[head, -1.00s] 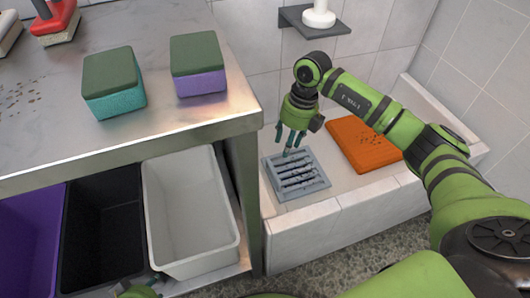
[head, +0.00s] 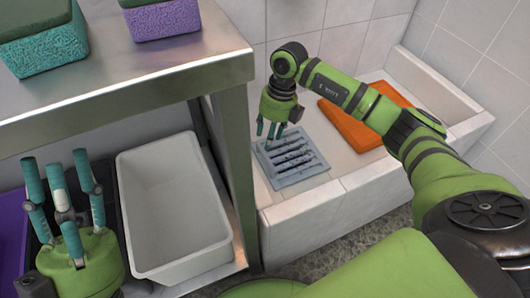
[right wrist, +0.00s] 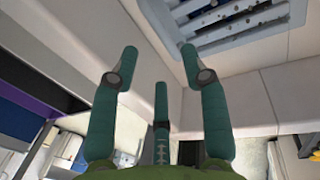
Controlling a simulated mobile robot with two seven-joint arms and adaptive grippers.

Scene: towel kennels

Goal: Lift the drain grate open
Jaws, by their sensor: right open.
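The grey slatted drain grate (head: 291,159) lies flat in the floor of the tiled basin, with small debris on its bars. In the right wrist view the grate (right wrist: 235,22) is at the top right, beyond the fingertips. My right gripper (head: 270,130) points down at the grate's far left corner in the head view. Its teal fingers (right wrist: 155,65) are spread and empty. I cannot tell whether a fingertip touches the grate. My left gripper (head: 56,160) points up at the lower left, in front of the bins, its fingers apart and empty.
An orange slab (head: 357,118) lies right of the grate. The basin has a low tiled wall (head: 335,206) in front. A metal table (head: 150,80) with sponges stands at left, above a white bin (head: 175,205) and a purple bin (head: 12,225).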

